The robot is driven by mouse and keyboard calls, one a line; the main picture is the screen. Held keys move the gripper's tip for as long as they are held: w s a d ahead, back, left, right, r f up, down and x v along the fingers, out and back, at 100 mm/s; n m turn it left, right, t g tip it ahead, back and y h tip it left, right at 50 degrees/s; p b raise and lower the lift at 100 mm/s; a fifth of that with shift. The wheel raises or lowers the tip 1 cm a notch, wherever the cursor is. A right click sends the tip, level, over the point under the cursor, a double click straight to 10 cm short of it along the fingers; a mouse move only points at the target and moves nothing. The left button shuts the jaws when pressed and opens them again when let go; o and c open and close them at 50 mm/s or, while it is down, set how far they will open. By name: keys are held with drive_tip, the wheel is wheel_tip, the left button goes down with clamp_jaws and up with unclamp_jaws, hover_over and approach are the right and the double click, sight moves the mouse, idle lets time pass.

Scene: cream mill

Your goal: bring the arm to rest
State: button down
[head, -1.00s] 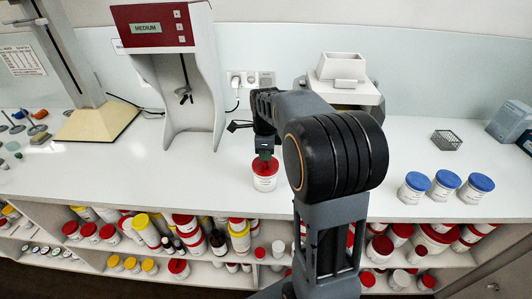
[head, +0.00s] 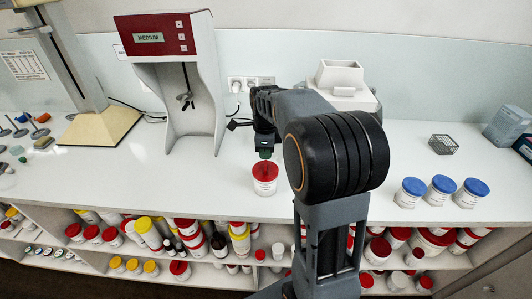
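My gripper (head: 265,154) points down just above a white jar with a red lid (head: 265,181) on the white bench. A small gap seems to show between the fingertips and the lid. The fingers are small and dark in this view, and I cannot tell whether they are apart or together. My own arm covers the bench to the right of the jar.
A mixer with a red MEDIUM panel (head: 165,37) stands behind left. A grey-white device (head: 342,78) is behind my arm. Shelves below hold many jars. The bench front left of centre is clear.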

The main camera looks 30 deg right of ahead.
drive_tip(key=shift+r+p, duration=1.4)
drive_tip(key=shift+r, duration=0.55)
